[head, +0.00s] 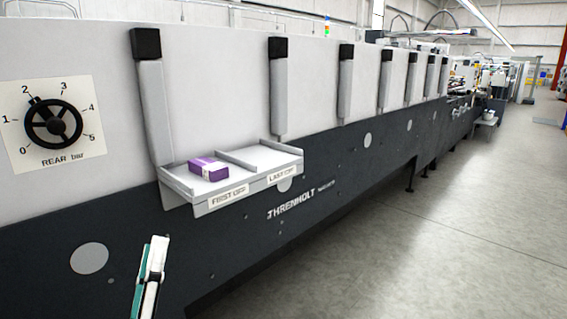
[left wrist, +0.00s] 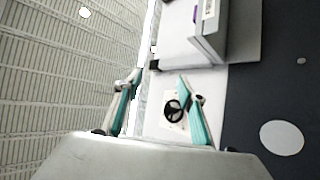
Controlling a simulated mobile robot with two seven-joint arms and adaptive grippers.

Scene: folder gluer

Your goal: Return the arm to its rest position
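My left gripper (head: 153,243) is in the head view at the bottom left, in front of the machine's dark lower panel. It is seen edge-on there, with white and teal fingers. In the left wrist view its two fingers (left wrist: 156,82) stand apart with nothing between them, so it is open and empty. It is below and to the left of the shelf and apart from it. My right gripper is in neither view.
A two-bay shelf (head: 237,188) juts from the machine; a purple box (head: 208,169) lies in its "FIRST OFF" bay. The shelf also shows in the left wrist view (left wrist: 236,35). A black handwheel (head: 53,124) on a dial is at left. Open floor (head: 440,240) lies right.

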